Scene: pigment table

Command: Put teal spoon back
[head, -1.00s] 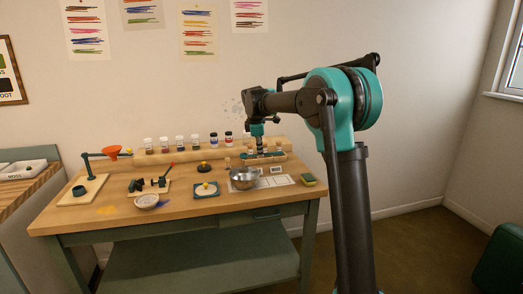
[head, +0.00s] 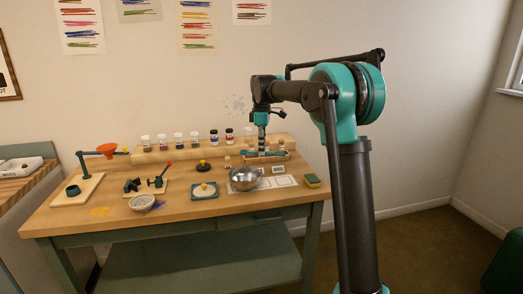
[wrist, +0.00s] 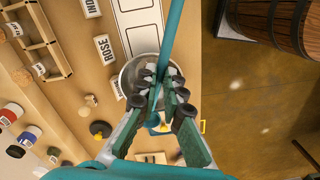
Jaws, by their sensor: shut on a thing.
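My gripper (wrist: 165,92) is shut on the teal spoon (wrist: 171,40), whose long thin handle runs from between the fingertips to the top edge of the wrist view. The spoon's far end is out of that view. The rack (wrist: 38,42) also shows at the upper left of the wrist view, with open compartments, apart from the spoon. A steel bowl (head: 244,180) stands in front of the rack; in the wrist view the bowl (wrist: 130,78) lies behind the fingers.
Several pigment jars (head: 195,138) stand along the back ledge. Name cards (wrist: 104,48) lie near the rack. The table's front edge is mostly clear.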

